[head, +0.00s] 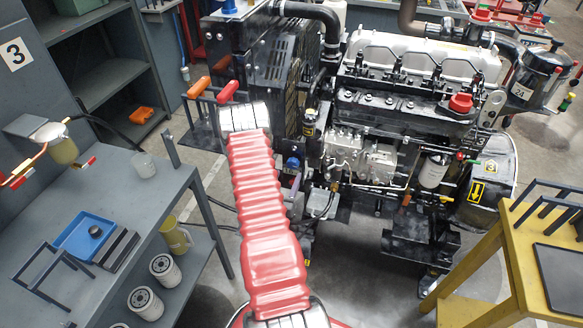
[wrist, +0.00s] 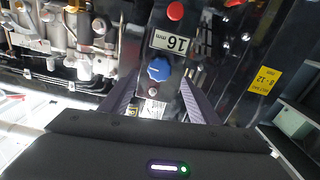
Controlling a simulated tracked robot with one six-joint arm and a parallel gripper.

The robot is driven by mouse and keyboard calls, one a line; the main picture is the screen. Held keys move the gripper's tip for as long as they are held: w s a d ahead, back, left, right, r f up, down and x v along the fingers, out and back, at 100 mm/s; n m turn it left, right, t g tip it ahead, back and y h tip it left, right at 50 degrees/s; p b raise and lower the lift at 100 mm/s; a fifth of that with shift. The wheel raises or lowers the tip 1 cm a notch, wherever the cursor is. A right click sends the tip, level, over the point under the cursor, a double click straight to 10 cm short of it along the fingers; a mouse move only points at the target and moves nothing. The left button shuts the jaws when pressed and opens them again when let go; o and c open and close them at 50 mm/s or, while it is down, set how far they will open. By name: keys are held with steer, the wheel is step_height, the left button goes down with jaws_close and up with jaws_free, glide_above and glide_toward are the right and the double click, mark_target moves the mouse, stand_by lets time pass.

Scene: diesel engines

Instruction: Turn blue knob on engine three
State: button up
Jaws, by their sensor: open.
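The blue knob (wrist: 159,69) sits on a dark panel in the wrist view, beside an upside-down "16 mm" label. My gripper (wrist: 158,72) is open, with one dark finger on each side of the knob and visible gaps between. I cannot tell how far the fingertips stand from the panel. In the head view, a small blue knob (head: 293,163) shows just right of my red arm, low on the engine (head: 415,65).
A red knob (wrist: 175,10) lies beyond the label. A grey workbench (head: 145,205) with a blue tray (head: 75,240) stands left. A yellow table (head: 525,255) stands right. Pipes and fittings crowd the engine side; some floor is clear between bench and engine.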

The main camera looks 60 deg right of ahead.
mark_target(292, 166)
steer(key=d, duration=0.4)
steer(key=w+d, duration=0.1)
steer(key=d, duration=0.1)
steer(key=shift+c, duration=0.3)
steer(key=c, duration=0.9)
steer(key=shift+d, duration=0.1)
steer(key=shift+c, duration=0.4)
steer(key=shift+m, duration=0.3)
